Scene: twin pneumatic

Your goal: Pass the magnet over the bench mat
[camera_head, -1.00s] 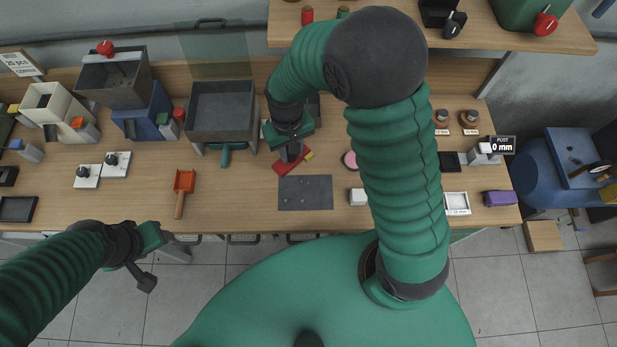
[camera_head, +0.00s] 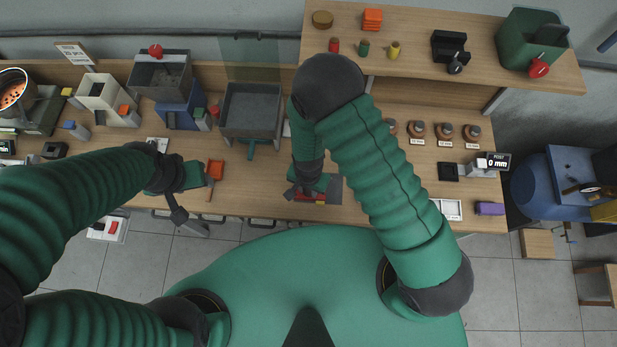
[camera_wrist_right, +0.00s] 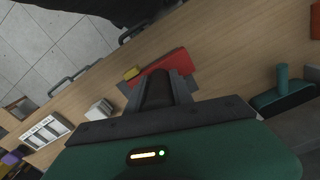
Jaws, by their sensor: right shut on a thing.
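The magnet, a red bar with a yellow end, shows in the head view (camera_head: 305,198) and in the right wrist view (camera_wrist_right: 168,64). My right gripper (camera_head: 304,190) is shut on it, low over the front part of the bench; whether the bar touches the mat is unclear. The dark grey bench mat (camera_head: 335,192) is mostly hidden under my right gripper and forearm; its right part shows. My left gripper (camera_head: 190,192) is near the bench's front edge, left of the mat; its finger opening is unclear.
A red scoop (camera_head: 215,169) lies next to my left gripper. A grey bin (camera_head: 250,110) stands behind it. A white tray (camera_head: 448,210) and purple block (camera_head: 490,208) lie to the right. A shelf (camera_head: 420,20) spans the back right.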

